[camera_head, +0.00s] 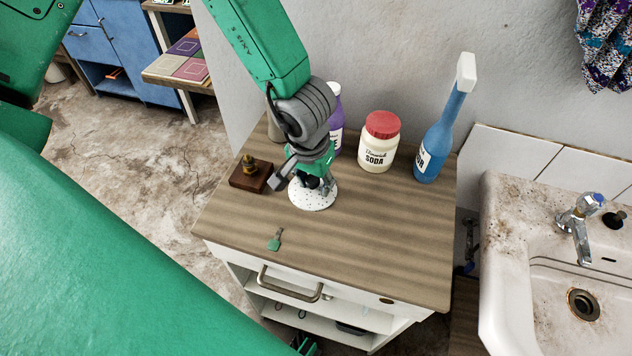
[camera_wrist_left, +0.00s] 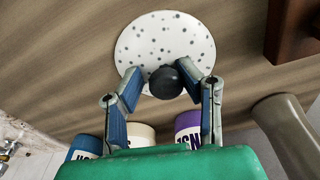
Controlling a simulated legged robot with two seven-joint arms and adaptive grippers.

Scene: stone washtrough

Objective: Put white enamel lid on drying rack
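The white enamel lid (camera_head: 312,201) lies flat on the wooden cabinet top, white with dark speckles. In the left wrist view the lid (camera_wrist_left: 165,35) shows its round black knob (camera_wrist_left: 165,83). My left gripper (camera_head: 318,186) is directly above the lid, pointing down. In the wrist view its two fingers (camera_wrist_left: 162,72) stand on either side of the knob, spread apart, with no clear grip on it. The gripper hides part of the lid in the head view. I see no drying rack in either view. My right gripper is not identifiable.
Behind the lid stand a purple bottle (camera_head: 337,120), a red-capped soda jar (camera_head: 378,142) and a tall blue bottle (camera_head: 440,135). A brown block with a brass piece (camera_head: 250,175) is left. A green-tagged key (camera_head: 275,240) lies in front. A stained sink (camera_head: 510,235) is right.

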